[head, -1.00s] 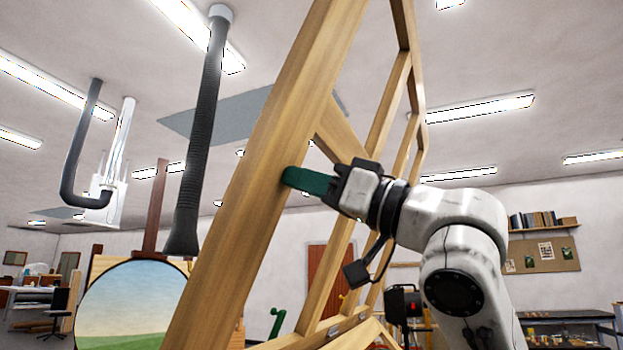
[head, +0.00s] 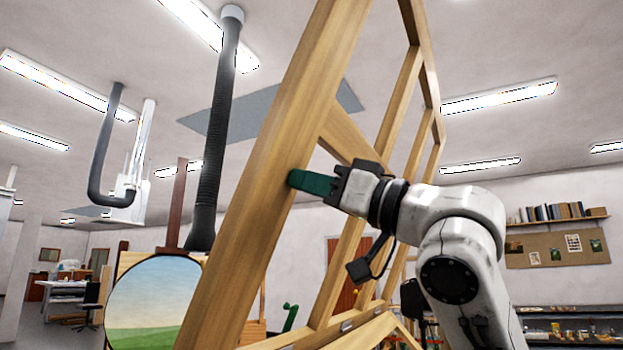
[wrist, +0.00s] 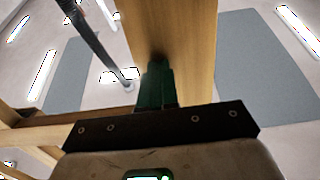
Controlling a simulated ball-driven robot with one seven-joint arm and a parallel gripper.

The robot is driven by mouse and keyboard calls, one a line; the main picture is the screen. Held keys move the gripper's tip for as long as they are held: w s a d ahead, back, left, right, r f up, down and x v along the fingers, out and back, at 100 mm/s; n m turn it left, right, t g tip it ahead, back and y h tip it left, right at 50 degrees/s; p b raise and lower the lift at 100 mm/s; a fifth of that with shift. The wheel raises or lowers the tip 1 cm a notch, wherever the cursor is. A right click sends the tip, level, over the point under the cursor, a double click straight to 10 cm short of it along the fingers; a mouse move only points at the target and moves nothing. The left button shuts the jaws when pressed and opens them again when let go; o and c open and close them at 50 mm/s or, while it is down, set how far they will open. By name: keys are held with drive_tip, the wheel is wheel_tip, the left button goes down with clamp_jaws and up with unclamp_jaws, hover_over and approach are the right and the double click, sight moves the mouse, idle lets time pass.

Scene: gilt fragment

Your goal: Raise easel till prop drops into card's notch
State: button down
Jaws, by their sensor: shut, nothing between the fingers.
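The wooden easel (head: 265,180) fills the middle of the head view, a tall frame of pale beams that leans to the right. My gripper (head: 296,179) has dark green fingers, shut with nothing between them. Their tips meet the inner side of the near upright beam, and I cannot tell how hard they press. In the wrist view the shut fingers (wrist: 155,82) point at the broad face of the beam (wrist: 175,45). I cannot make out the prop or the card's notch in either view.
A round landscape painting (head: 155,305) stands left of the easel. A dark ribbed hose (head: 218,130) hangs from the ceiling just left of the beam. A shelf of books (head: 555,216) and a pinboard (head: 555,250) are on the wall at right.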

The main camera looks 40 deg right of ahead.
drive_tip(key=b+v, duration=0.3)
drive_tip(key=v, duration=0.7)
drive_tip(key=shift+s+f, duration=0.2)
drive_tip(key=shift+d, duration=0.1)
